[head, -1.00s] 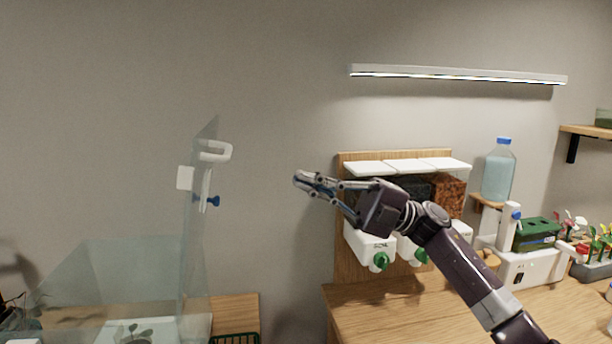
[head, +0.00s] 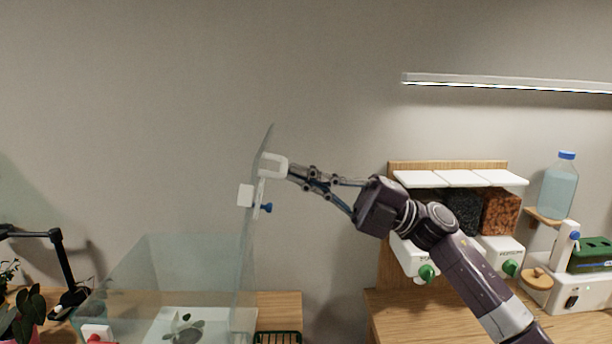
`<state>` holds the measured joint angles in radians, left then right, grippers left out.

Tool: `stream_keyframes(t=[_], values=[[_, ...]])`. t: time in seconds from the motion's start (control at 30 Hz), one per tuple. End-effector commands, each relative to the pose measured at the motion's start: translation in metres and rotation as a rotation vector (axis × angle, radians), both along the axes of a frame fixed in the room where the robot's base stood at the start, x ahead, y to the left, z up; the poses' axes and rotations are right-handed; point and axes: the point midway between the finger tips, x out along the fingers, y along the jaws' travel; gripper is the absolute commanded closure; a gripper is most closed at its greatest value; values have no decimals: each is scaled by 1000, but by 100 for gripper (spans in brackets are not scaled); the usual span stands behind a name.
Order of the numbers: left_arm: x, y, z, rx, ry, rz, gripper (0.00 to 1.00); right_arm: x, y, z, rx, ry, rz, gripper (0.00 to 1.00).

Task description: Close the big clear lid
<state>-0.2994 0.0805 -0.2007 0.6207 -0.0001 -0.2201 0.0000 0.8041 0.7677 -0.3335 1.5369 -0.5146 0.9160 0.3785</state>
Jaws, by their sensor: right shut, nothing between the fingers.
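The big clear lid (head: 261,150) stands upright, raised at the right side of a clear glass tank (head: 165,265). A white handle (head: 273,164) sticks out to the right near the lid's top. A white block (head: 245,195) and a blue knob (head: 266,208) sit lower on it. My right gripper (head: 292,172) is shut, its fingertips at the right end of the handle. Whether they touch it I cannot tell. My left gripper is not in view.
A plant (head: 184,330) shows inside the tank. Dispensers with green knobs (head: 427,272) stand on the wooden counter (head: 400,305) at right, with a blue-capped bottle (head: 558,190) beyond. A black lamp arm (head: 62,265) is at left. The wall space above the lid is clear.

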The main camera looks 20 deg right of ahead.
Motion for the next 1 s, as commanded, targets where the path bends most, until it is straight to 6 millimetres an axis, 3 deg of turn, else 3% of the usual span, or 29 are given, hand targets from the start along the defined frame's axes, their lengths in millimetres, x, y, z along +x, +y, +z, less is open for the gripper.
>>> stream_keyframes(t=[0.27, 0.47, 0.7, 1.0], values=[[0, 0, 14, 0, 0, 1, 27, 2, 8, 10, -41, 7, -2, 100], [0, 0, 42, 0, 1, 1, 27, 9, 34, 27, -145, 36, 0, 100], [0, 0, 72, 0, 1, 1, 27, 24, 88, 38, -133, 39, 5, 100], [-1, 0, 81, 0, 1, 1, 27, 45, 160, 33, -133, 38, 4, 100]])
